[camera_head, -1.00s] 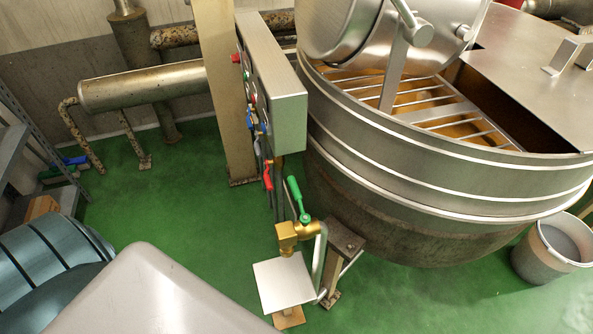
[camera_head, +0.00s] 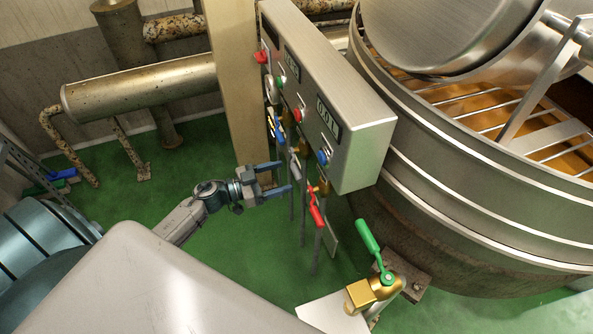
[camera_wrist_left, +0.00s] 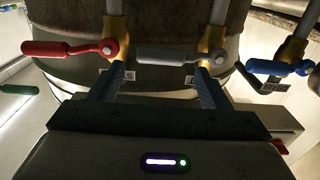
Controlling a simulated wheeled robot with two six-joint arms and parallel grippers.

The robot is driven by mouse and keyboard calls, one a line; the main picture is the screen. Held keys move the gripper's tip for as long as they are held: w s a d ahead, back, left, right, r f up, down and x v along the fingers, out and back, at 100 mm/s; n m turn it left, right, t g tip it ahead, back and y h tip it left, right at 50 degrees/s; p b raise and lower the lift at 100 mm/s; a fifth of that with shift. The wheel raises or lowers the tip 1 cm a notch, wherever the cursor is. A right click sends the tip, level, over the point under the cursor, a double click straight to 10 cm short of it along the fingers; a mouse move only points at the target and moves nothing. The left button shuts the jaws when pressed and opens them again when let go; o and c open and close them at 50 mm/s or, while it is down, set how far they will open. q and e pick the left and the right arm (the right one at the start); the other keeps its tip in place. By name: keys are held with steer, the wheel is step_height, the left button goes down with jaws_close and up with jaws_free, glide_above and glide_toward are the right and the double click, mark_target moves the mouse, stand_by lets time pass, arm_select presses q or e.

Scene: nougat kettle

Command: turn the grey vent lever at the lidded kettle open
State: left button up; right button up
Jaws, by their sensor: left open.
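The grey vent lever (camera_head: 295,166) is on a pipe below the control box, between a blue lever (camera_head: 279,130) and a red lever (camera_head: 316,207). In the left wrist view the grey lever (camera_wrist_left: 165,53) lies crosswise, handle to the left of its brass valve. My left gripper (camera_head: 287,176) is open and empty, close to the grey lever. In the wrist view its fingertips (camera_wrist_left: 161,66) are on either side of the grey handle; contact cannot be told. The lidded kettle (camera_head: 450,190) stands at the right. My right gripper is out of view.
The control box (camera_head: 335,105) with buttons overhangs the levers. A green-handled brass valve (camera_head: 372,245) stands nearer, at the lower right. In the wrist view the red lever (camera_wrist_left: 60,49) and blue lever (camera_wrist_left: 272,67) flank the fingers.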

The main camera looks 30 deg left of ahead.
mark_target(297, 170)
arm_select(q)
steer(key=x, duration=0.5)
steer(key=shift+w+d, duration=0.2)
steer(key=shift+w, duration=0.15)
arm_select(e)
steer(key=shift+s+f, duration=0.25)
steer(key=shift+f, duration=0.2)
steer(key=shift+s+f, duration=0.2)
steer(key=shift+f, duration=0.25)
arm_select(q)
steer(key=c, duration=1.4)
steer(key=shift+f, duration=0.15)
